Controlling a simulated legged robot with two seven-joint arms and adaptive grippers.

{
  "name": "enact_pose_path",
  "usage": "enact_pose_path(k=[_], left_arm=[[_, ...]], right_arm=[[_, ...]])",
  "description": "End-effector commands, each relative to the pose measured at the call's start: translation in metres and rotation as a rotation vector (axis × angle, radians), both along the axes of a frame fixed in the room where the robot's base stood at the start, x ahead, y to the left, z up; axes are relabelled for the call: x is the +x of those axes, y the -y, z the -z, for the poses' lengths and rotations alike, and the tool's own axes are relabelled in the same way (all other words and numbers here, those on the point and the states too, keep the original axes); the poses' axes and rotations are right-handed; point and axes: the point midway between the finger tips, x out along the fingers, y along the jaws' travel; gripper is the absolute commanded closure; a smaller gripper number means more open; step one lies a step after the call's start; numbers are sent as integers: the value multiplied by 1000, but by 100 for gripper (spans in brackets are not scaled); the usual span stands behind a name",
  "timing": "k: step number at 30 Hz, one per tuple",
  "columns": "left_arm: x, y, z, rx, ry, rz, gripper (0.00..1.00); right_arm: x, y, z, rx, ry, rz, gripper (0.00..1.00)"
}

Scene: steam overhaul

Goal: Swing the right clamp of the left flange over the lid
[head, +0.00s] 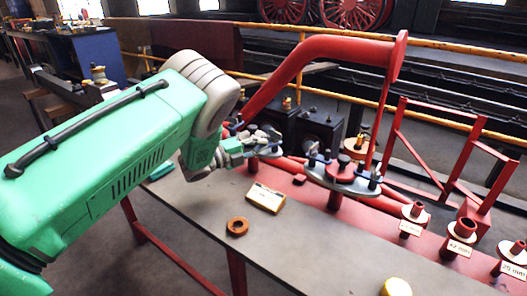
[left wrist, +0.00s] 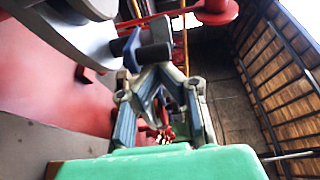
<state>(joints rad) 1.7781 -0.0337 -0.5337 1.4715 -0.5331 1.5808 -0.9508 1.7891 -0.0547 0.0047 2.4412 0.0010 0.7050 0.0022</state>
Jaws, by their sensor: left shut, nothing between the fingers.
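My left gripper (head: 264,139) is at the left flange (head: 268,155) in the head view and covers much of it. In the left wrist view the fingers of my left gripper (left wrist: 158,72) come together and hold nothing. A blue clamp (left wrist: 131,48) with a dark cylindrical end (left wrist: 155,52) is right at the fingertips, at the edge of a grey disc (left wrist: 85,42); whether the fingers touch it I cannot tell. The lid on the left flange cannot be made out clearly behind my gripper. My right gripper is not in view.
A second flange (head: 318,180) with a red lid (head: 340,172) and upright clamps stands to the right. A thick red pipe (head: 340,47) arches above. A brown ring (head: 237,226), a small labelled box (head: 266,197) and a yellow cap (head: 396,287) are on the grey bench top (head: 300,250).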

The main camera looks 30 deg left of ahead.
Motion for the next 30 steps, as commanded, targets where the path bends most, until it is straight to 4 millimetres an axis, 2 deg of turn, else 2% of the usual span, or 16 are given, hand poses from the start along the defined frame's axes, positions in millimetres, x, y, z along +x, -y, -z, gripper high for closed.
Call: enact_pose_path(k=[2,15,30], left_arm=[[2,-6,1,2,2,63,100],[15,-28,-1,-1,3,51,100],[25,-37,-1,-1,2,50,100]], right_arm=[[0,0,1,0,1,0,65],[0,0,0,0,1,0,65],[0,0,-2,0,1,0,65]])
